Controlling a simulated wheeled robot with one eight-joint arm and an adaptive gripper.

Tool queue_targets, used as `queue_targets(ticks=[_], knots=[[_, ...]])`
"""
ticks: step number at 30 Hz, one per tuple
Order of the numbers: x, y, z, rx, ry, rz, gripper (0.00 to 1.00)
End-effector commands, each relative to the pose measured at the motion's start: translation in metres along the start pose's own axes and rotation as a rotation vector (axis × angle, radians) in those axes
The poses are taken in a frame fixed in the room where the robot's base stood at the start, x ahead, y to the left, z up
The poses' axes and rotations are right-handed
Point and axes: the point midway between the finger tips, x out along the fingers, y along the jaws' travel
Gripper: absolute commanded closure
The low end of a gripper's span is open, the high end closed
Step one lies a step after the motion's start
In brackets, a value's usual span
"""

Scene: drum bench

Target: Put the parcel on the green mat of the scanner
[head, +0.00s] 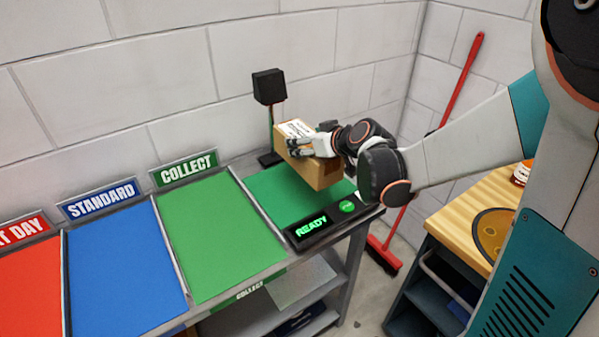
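The parcel (322,174) is a brown cardboard box with a white label on top. My gripper (303,146) is at its upper right side, with its fingers around the box; they look closed on it. The parcel is over the scanner's green mat (265,190); I cannot tell whether it touches the mat or hangs just above it. The scanner (269,88) has a dark head on a post behind the mat. Part of the mat is hidden behind the parcel.
Left of the scanner are a green COLLECT bay (215,235), a blue STANDARD bay (120,265) and a red bay (30,290), all empty where visible. A red broom (440,130) leans on the wall. A wooden-topped cabinet (465,215) stands at the right.

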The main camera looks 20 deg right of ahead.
Motion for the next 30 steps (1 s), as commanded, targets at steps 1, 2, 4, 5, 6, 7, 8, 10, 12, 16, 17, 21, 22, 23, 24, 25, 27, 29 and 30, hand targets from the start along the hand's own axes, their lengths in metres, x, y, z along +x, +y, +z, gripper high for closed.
queue_targets(ticks=[1,2,4,5,6,7,8,10,12,16,17,21,22,23,24,25,27,29,30], knots=[[-0.006,0.006,-0.025,0.001,0.001,0.000,0.90],[-0.006,0.009,-0.034,0.001,0.001,0.000,0.90],[-0.007,0.015,-0.052,0.000,0.000,-0.001,0.90],[-0.007,0.018,-0.059,0.000,0.000,-0.001,0.90],[-0.008,0.021,-0.067,-0.001,0.000,-0.002,0.90],[-0.008,0.022,-0.073,-0.002,0.000,-0.002,0.90],[-0.008,0.024,-0.078,-0.003,0.000,-0.002,0.90],[-0.009,0.027,-0.087,-0.004,-0.001,-0.003,0.90],[-0.009,0.029,-0.093,-0.004,-0.001,-0.004,0.90],[-0.003,0.031,-0.088,-0.004,-0.001,-0.004,0.90],[-0.001,0.031,-0.084,-0.004,-0.001,-0.004,0.90],[0.013,0.031,-0.059,-0.004,-0.001,-0.004,0.90],[0.017,0.031,-0.052,-0.004,-0.001,-0.004,0.90],[0.020,0.031,-0.047,-0.004,-0.001,-0.004,0.90],[0.024,0.031,-0.039,-0.004,0.000,-0.004,0.90],[0.027,0.031,-0.034,-0.004,0.000,-0.004,0.90],[0.034,0.031,-0.020,-0.004,0.000,-0.004,0.90],[0.040,0.031,-0.009,-0.004,0.000,-0.004,0.90],[0.045,0.031,-0.001,-0.004,0.000,-0.004,0.90]])
